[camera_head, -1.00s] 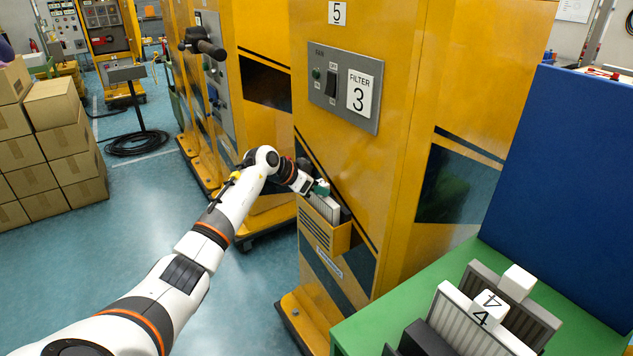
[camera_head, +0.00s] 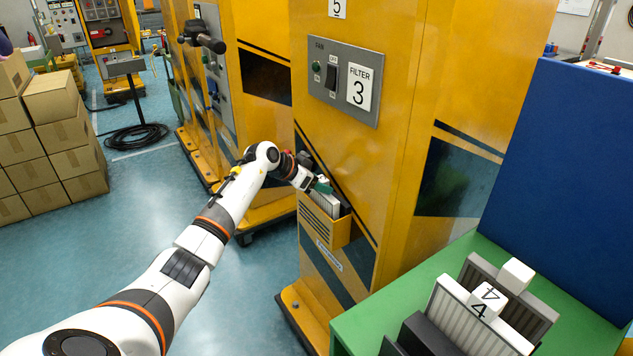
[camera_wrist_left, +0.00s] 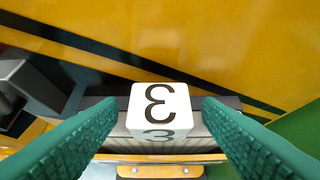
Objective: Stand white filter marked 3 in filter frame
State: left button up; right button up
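The white filter marked 3 (camera_wrist_left: 160,108) stands upright in the yellow filter frame (camera_head: 322,229) on the front of the yellow cabinet. Its pleated body (camera_head: 327,203) shows above the frame's slatted front in the head view. My left gripper (camera_head: 322,187) is just above it. In the wrist view the green fingers of my left gripper (camera_wrist_left: 160,102) are spread on either side of the filter's white block handle, with a gap on both sides. The lower part of the filter is hidden inside the frame. My right gripper is out of view.
A FILTER 3 panel (camera_head: 343,82) with a switch is above the frame. A green table (camera_head: 400,290) at the lower right holds a filter marked 4 (camera_head: 470,312) and a grey filter (camera_head: 530,308). A blue board (camera_head: 565,180) stands behind them. Cardboard boxes (camera_head: 50,150) are stacked at left.

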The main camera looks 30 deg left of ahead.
pick_arm(q)
jog(key=v, duration=1.2)
jog(key=shift+d+f, duration=0.1)
